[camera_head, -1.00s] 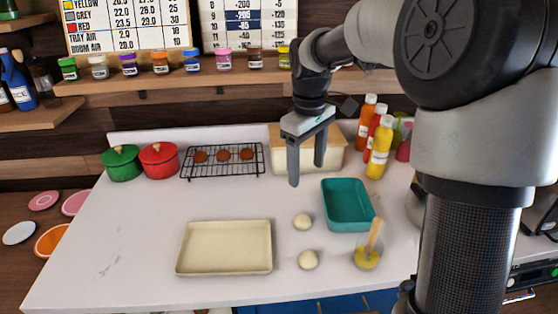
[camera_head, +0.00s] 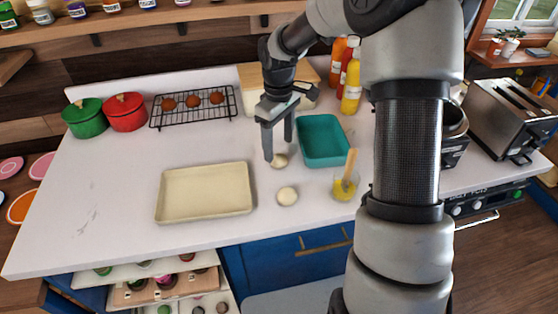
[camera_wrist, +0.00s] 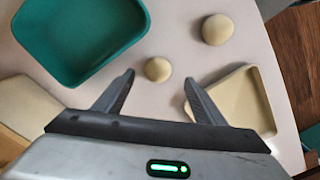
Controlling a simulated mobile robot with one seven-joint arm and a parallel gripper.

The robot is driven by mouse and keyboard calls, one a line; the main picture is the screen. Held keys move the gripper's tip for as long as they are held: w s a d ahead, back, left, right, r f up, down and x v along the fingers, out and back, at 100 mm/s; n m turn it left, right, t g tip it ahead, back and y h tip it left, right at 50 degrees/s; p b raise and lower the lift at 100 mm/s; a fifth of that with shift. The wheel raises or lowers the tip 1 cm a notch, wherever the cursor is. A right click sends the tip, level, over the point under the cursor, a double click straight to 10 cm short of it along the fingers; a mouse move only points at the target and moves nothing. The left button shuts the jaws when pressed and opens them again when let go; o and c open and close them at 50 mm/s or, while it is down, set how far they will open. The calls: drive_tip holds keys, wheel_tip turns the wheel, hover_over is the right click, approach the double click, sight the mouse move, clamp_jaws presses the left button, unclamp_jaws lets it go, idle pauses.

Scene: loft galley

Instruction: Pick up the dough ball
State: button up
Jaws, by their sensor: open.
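Two pale dough balls lie on the white counter. The farther dough ball (camera_head: 279,161) is just below my gripper (camera_head: 278,150), partly behind a fingertip in the head view. The nearer dough ball (camera_head: 287,196) lies closer to the counter's front edge. In the wrist view, one dough ball (camera_wrist: 158,69) is just beyond the gap between the fingertips of my gripper (camera_wrist: 160,80), and the other ball (camera_wrist: 216,29) is farther off at upper right. My gripper is open and empty, pointing down above the counter.
A cream tray (camera_head: 205,192) lies left of the balls. A teal tray (camera_head: 323,140) and a glass with a brush (camera_head: 345,187) stand to the right. Bottles (camera_head: 351,85), a toaster (camera_head: 505,115), a cooling rack (camera_head: 194,105) and two pots (camera_head: 125,112) surround them. The left counter is clear.

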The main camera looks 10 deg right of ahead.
sight(279, 155)
drive_tip(key=f, duration=0.5)
drive_tip(key=shift+w+d, duration=0.1)
drive_tip(key=shift+w, duration=0.1)
drive_tip(key=c, duration=1.1)
